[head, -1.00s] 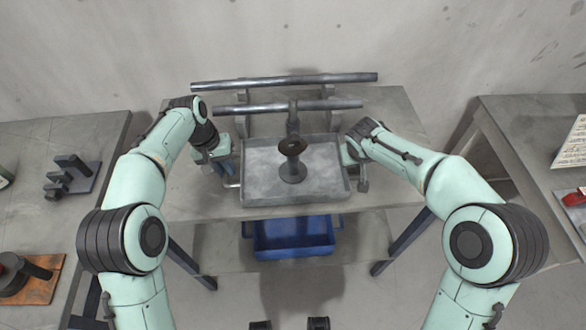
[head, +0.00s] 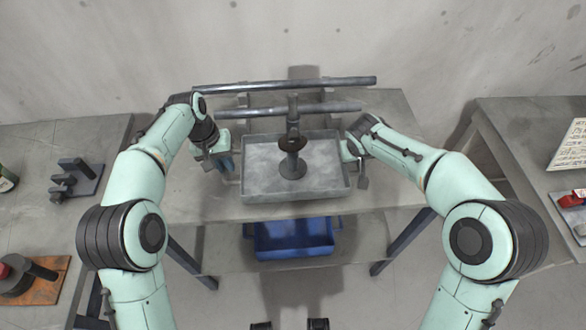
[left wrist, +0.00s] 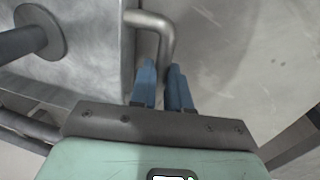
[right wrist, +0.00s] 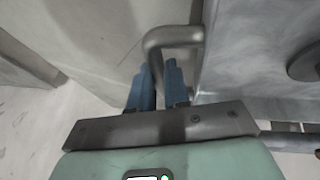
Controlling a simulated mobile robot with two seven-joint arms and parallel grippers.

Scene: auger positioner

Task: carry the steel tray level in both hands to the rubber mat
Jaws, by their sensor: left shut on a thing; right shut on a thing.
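The steel tray (head: 255,190) is a shallow grey box at the middle table's front, roughly level in the head view. A dark spindle with a disc (head: 292,144) and round foot stands upright in it. My left gripper (head: 232,172) is shut on the tray's left handle; its blue fingers (left wrist: 164,72) straddle the bent bar in the left wrist view. My right gripper (head: 358,168) is shut on the right handle, shown between its fingers (right wrist: 156,72) in the right wrist view. The gap under the tray is hard to judge. I cannot make out a rubber mat.
Two long steel bars (head: 290,84) run across the table's back on supports, close behind the tray. A blue bin (head: 290,242) sits on the shelf below. Side tables stand left and right, with a bracket (head: 76,178) on the left one.

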